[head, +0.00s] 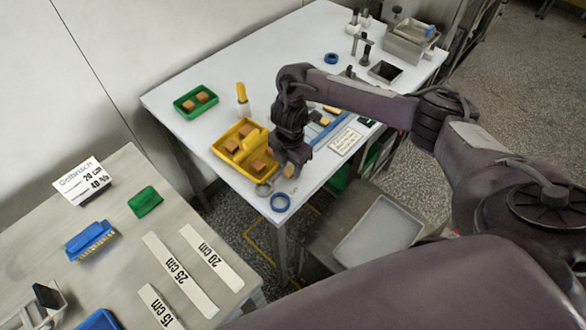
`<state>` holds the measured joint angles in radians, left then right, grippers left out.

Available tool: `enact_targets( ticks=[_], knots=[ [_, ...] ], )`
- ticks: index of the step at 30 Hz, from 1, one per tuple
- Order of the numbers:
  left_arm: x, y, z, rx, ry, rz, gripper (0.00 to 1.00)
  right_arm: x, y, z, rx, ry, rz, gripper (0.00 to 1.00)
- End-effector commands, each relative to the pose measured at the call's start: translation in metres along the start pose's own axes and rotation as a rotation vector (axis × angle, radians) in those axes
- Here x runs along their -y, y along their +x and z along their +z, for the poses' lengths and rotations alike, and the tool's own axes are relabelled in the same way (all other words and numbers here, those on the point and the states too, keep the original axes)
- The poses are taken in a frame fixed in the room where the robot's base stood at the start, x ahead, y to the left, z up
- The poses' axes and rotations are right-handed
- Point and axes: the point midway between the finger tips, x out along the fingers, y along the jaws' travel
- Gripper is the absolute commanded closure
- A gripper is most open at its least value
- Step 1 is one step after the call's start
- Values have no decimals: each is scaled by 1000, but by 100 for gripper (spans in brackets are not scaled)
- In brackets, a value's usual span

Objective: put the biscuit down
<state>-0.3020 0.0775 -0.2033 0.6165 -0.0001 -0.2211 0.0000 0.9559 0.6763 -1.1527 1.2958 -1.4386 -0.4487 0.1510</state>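My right gripper (289,163) points down over the front of the white table, just right of the yellow tray. A small tan piece (291,171) shows at its fingertips; I cannot tell whether it is the biscuit or whether the fingers grip it. The yellow tray (219,153) holds several brown biscuits, one (258,165) close to my gripper. A green tray (181,109) farther back holds two brown pieces (201,97). My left gripper is not in view.
A yellow-topped bottle (242,93) stands behind the yellow tray. A label card (345,141) lies right of my gripper. The grey bench (113,185) holds brushes and length strips.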

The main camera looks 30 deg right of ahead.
Motion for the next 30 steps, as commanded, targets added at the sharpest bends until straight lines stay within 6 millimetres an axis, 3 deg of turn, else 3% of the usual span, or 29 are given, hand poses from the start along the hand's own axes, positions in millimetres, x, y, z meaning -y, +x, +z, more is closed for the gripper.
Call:
enact_targets(
  ticks=[4,9,15,25,30],
  knots=[
    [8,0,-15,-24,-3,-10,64,-1,5,0,0,1,2,64],
    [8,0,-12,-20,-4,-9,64,-1,5,0,0,1,2,65],
    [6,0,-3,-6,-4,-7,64,0,5,0,0,1,2,88],
    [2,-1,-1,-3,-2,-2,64,-1,2,1,1,0,3,88],
    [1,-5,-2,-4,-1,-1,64,-1,-14,1,2,0,5,88]
  ],
)
